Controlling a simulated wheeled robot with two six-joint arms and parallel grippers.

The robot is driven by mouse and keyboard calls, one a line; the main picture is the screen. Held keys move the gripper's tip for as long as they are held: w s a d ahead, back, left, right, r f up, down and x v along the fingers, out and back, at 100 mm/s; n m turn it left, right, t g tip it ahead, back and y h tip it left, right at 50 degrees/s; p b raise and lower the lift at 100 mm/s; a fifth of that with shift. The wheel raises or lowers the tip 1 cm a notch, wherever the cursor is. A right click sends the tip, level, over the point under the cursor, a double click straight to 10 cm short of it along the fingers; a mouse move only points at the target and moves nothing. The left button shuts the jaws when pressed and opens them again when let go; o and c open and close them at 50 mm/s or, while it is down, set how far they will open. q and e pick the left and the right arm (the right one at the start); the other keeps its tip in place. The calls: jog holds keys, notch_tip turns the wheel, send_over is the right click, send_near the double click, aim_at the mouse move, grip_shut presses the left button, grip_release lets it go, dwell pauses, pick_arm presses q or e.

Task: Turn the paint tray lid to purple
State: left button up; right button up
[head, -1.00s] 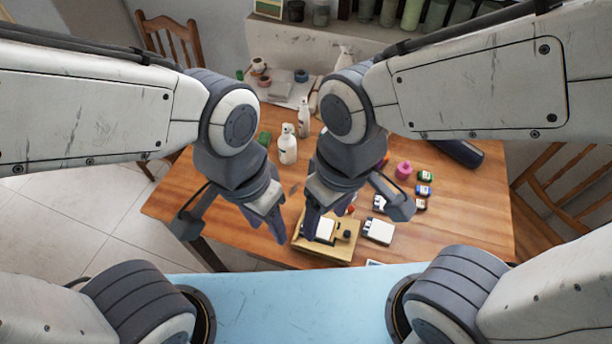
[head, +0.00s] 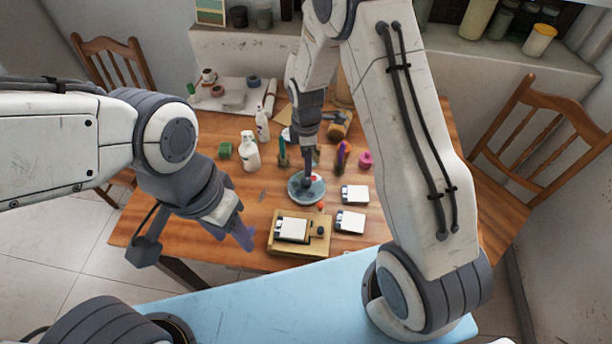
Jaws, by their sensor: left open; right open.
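A round dish with a pale blue-grey top (head: 297,190), likely the paint tray with its lid, lies on the wooden table near its middle. A small red spot shows on it, and a small orange-red knob or dot (head: 321,206) shows at its front right. No purple mark on the lid can be made out. My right gripper (head: 307,177) points down at the dish from above and is open; its fingers hide part of the top, and contact cannot be told. My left gripper (head: 243,236) is open and empty, left of the wooden box and above the table's front left part.
A wooden box with a white panel (head: 291,228) stands in front of the dish. White blocks (head: 354,194) lie to the right, with a pink bottle (head: 365,159) behind them. Chairs flank the table.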

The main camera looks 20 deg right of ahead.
aim_at(306, 180)
notch_tip(306, 180, down, 9)
jog(key=shift+r+p, duration=0.15)
jog(key=shift+p, duration=0.55)
grip_shut()
